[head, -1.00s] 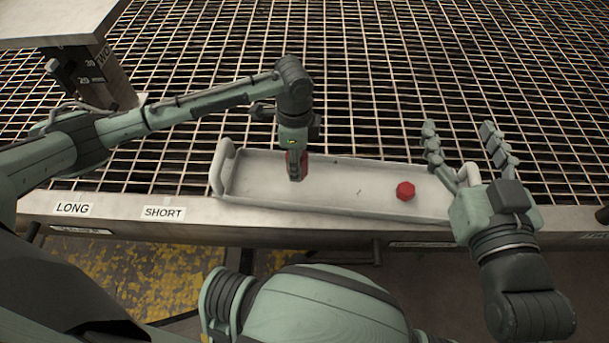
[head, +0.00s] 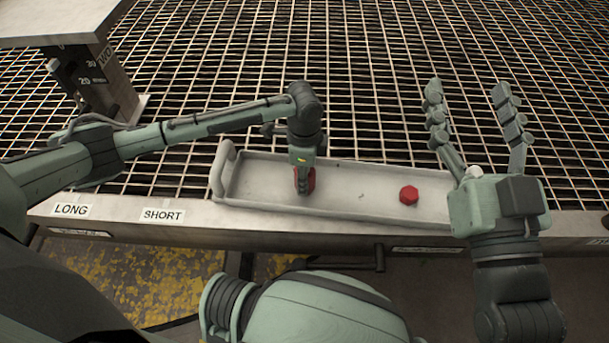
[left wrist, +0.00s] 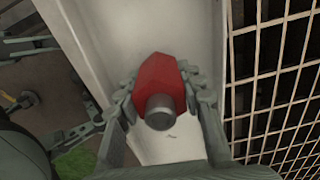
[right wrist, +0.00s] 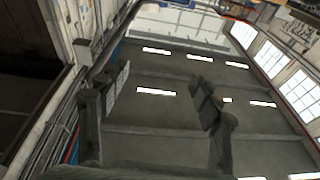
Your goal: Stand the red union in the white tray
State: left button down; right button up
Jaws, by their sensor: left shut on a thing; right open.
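The white tray (head: 353,184) lies along the front edge of the bench. My left gripper (head: 304,184) points down over its left part and is shut on a red union (head: 311,181). In the left wrist view the red union (left wrist: 160,80) sits between both fingers (left wrist: 160,98), with a grey metal end (left wrist: 160,111) facing the camera. I cannot tell whether it touches the tray floor. A second red faceted piece (head: 409,195) is in the tray's right part. My right gripper (head: 475,130) is open and empty beyond the tray's right end, fingers pointing up in the head view.
An open metal grating (head: 380,80) stretches behind the tray. The front ledge carries LONG (head: 71,211) and SHORT (head: 163,215) labels. A grey post with a flat top (head: 95,75) stands at the back left. The tray's middle is clear.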

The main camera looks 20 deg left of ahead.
pick_arm(q)
jog(key=c, duration=1)
grip_release()
jog(key=shift+r, duration=0.1)
